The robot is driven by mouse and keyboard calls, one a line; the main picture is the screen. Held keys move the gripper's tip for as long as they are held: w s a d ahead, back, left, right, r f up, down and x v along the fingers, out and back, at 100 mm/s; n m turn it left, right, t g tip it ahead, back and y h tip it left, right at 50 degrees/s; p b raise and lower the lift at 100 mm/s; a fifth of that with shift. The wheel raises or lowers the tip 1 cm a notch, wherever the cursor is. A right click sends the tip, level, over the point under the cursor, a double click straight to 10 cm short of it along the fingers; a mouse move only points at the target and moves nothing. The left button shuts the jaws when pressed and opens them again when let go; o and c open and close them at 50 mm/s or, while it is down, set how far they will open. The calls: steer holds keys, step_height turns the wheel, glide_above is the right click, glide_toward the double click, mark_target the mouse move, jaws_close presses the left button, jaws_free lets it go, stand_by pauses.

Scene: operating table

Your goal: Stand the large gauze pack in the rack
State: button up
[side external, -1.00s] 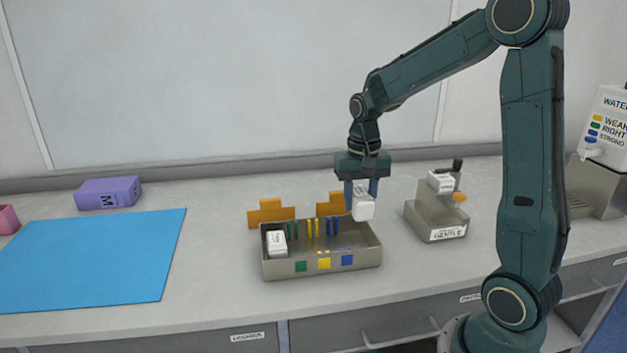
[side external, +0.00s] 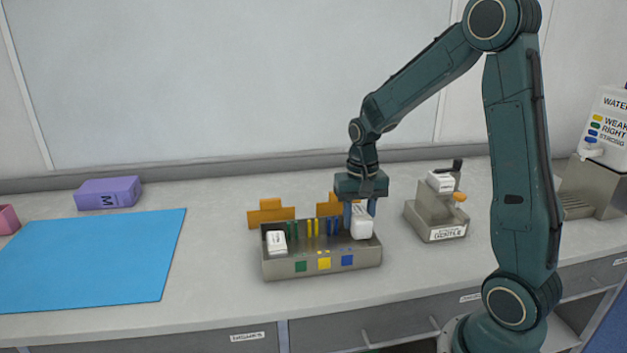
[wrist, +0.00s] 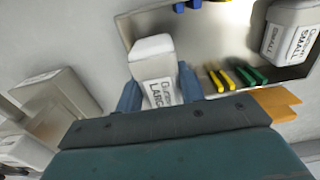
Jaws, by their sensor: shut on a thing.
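My gripper (side external: 361,210) is shut on a white pack, the large gauze pack (side external: 361,224). In the wrist view its label reads "LARGE" (wrist: 153,62), and it sits between the two blue fingers (wrist: 160,95). The pack is upright at the right end of the grey rack (side external: 290,271), its lower part at the level of the rack's inside. I cannot tell whether it touches the floor of the rack.
Orange brackets (side external: 270,211) stand behind the rack. A grey stand (side external: 437,219) labelled "GENTLE" holds another white pack to the right. A blue mat (side external: 95,258) and a purple box (side external: 109,193) are at the left. The counter in front of the rack is clear.

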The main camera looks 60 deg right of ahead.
steer(key=shift+f, duration=2.1)
steer(key=shift+f, duration=0.1)
steer(key=o, duration=1)
steer(key=shift+o, duration=0.3)
steer(key=shift+s, duration=0.1)
steer(key=shift+d, duration=0.1)
steer(key=r, duration=1.4)
steer(key=shift+w+a+r, duration=0.2)
steer(key=shift+a+r, duration=0.05)
